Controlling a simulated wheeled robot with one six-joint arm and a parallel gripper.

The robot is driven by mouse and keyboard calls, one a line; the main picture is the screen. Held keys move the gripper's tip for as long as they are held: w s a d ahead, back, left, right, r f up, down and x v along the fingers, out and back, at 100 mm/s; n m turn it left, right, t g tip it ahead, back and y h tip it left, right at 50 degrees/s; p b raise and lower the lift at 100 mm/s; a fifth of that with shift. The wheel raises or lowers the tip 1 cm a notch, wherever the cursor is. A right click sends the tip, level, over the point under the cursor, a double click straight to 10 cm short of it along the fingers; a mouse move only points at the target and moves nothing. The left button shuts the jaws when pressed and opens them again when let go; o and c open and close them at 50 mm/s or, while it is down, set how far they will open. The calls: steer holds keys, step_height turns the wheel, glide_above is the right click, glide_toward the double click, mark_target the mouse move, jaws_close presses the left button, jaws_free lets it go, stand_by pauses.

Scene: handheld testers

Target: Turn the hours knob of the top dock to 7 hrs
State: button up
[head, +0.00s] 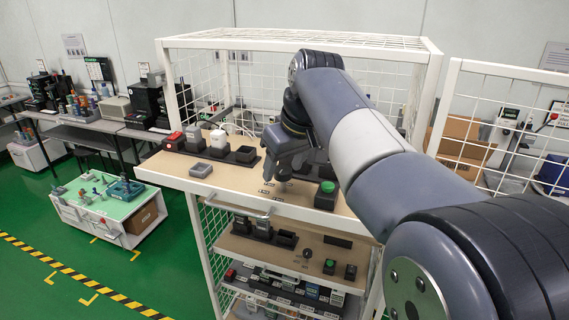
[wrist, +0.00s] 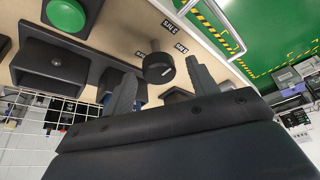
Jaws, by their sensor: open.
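The top dock's hours knob (wrist: 158,68) is a round black knob on the tan shelf board. In the wrist view it shows between the two fingertips of my gripper (wrist: 160,72), with a gap at each side. Small hour labels (wrist: 176,38) stand beside it, too tilted to read surely. I cannot tell which label the knob points at. In the head view my gripper (head: 279,174) points down over the top dock's board (head: 222,180); it is open and empty, and it hides most of the knob.
The top dock also carries a green button (head: 327,188) and black holders (head: 243,155) with handheld testers. A lower shelf (head: 275,252) has a similar knob (head: 306,252) and green button (head: 329,264). White mesh (head: 200,80) encloses the rack.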

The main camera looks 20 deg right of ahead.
steer(key=shift+c, duration=0.3)
steer(key=c, duration=0.9)
steer(key=shift+c, duration=0.2)
